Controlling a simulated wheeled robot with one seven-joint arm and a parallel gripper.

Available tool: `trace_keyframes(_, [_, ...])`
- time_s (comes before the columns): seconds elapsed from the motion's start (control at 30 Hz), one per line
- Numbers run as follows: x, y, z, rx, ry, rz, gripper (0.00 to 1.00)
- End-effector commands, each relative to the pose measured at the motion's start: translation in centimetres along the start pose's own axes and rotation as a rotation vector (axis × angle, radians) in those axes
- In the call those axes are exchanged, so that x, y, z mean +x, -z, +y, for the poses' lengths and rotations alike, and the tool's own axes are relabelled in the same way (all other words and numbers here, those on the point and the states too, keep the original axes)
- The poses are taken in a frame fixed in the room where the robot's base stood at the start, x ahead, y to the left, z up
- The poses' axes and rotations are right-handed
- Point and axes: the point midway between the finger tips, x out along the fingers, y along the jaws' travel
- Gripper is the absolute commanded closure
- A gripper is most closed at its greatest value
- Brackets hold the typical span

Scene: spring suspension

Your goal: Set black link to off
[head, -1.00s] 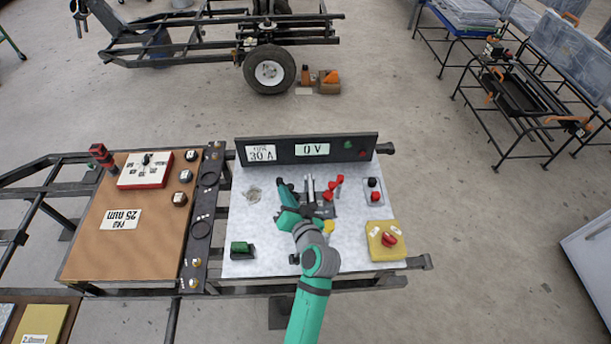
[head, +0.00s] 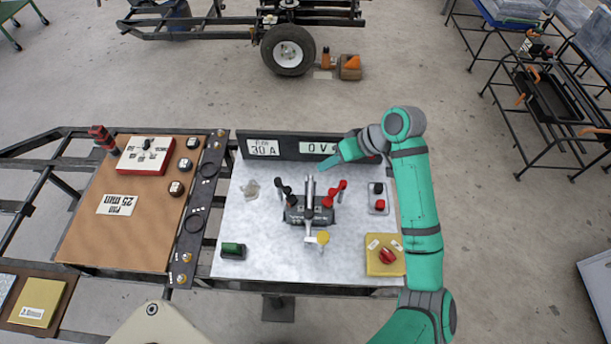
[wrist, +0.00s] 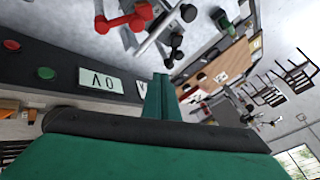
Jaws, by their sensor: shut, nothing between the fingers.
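The black link (head: 283,189) stands on the left of a dark base (head: 309,213) in the middle of the pale board. A red link (head: 336,190) leans to the right on the same base, with a silver lever (head: 310,189) between them. My gripper (head: 323,167) is shut and empty, just in front of the 0 V panel, right of and behind the black link and apart from it. In the wrist view, the shut fingers (wrist: 160,82) point toward the board. The black link (wrist: 174,46) and red link (wrist: 128,21) show above them.
The dark panel (head: 260,148) with 30 A and 0 V labels stands along the board's back edge. A green switch (head: 233,250), a yellow box with a red knob (head: 386,256) and a red-and-black button pair (head: 378,198) surround the base. A brown board (head: 135,220) lies left.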

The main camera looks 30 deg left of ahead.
Motion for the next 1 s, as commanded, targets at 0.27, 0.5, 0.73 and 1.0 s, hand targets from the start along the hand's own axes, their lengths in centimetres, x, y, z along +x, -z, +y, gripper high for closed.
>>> trace_keyframes(0.27, [0.1,-1.1,0.5,-0.001,-0.002,-0.049,1.0])
trace_keyframes(0.5, [4.1,-1.3,0.5,0.001,-0.003,-0.048,1.0])
trace_keyframes(0.73, [8.3,-1.5,0.6,0.001,-0.004,-0.045,1.0])
trace_keyframes(1.0, [10.9,-1.6,-2.1,-0.007,-0.002,-0.048,1.0])
